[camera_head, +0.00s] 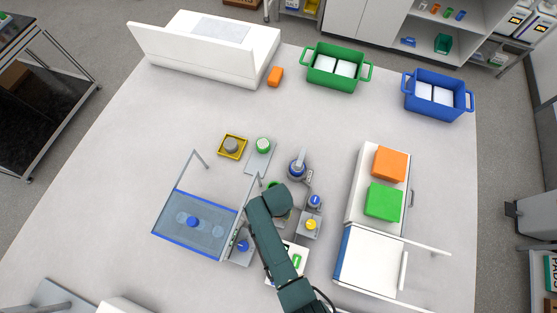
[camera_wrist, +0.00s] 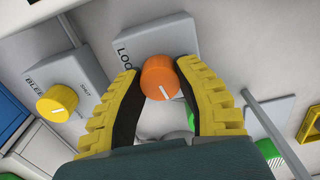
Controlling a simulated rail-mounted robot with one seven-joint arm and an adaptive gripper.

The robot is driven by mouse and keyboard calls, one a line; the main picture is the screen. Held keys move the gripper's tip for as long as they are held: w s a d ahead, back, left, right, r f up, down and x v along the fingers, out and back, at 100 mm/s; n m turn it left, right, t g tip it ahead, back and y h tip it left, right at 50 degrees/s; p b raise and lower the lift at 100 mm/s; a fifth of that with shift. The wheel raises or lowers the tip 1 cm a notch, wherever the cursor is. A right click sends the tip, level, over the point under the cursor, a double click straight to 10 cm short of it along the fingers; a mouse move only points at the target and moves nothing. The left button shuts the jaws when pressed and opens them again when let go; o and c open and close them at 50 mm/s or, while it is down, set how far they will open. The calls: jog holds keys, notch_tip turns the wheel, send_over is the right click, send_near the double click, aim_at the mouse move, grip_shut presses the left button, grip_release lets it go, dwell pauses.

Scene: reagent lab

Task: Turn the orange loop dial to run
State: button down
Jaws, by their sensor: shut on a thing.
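The orange loop dial (camera_wrist: 158,79) is a round knob with a white pointer line on a grey box (camera_wrist: 165,38), whose label is partly hidden and begins "LOO". In the wrist view the pointer line points down and slightly right. My gripper (camera_wrist: 157,72) has its yellow-ribbed fingers on both sides of the dial and is shut on it. In the head view my arm (camera_head: 274,235) covers the dial and the gripper. No "run" mark is readable.
A yellow dial (camera_wrist: 57,103) marked "BLEED" and "SHUT" is close at left. A thin grey post (camera_wrist: 268,125) stands close at right. In the head view a clear blue-edged tank (camera_head: 180,235) is left of my arm, and a blue dial (camera_head: 316,200) is right.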

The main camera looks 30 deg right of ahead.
jog(key=shift+s+f+m, duration=0.15)
jog(key=shift+m, duration=0.85)
jog(key=c, duration=0.6)
grip_release()
jog(key=shift+c, duration=0.2)
notch_tip(320, 180, up, 12)
